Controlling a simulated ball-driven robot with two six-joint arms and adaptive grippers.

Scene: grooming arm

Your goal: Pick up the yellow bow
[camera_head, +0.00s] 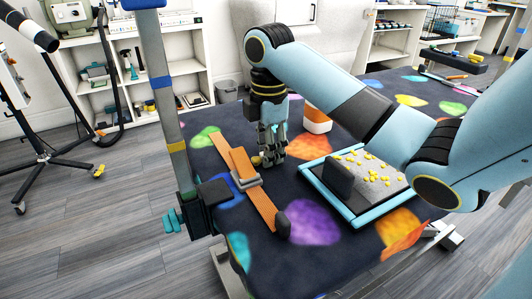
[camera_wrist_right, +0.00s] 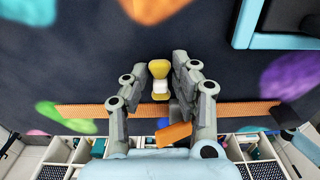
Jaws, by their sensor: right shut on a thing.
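My right gripper (camera_head: 271,156) points down at the table, beside an orange-brown strap. In the right wrist view its fingers (camera_wrist_right: 156,80) are on either side of the yellow bow (camera_wrist_right: 160,72), which has a pale middle, and are shut on it. In the head view only a small yellow part of the bow (camera_head: 256,161) shows at the fingertips; the rest is hidden by the gripper. I cannot tell whether the bow touches the table. My left gripper is not in view.
The dark table (camera_head: 290,255) has coloured blotches. The orange-brown strap (camera_head: 258,201) lies left of the gripper, near an upright post (camera_head: 162,100). A blue-rimmed tray (camera_head: 331,203) with yellow bits is at right. An orange-and-white container (camera_head: 317,119) stands behind.

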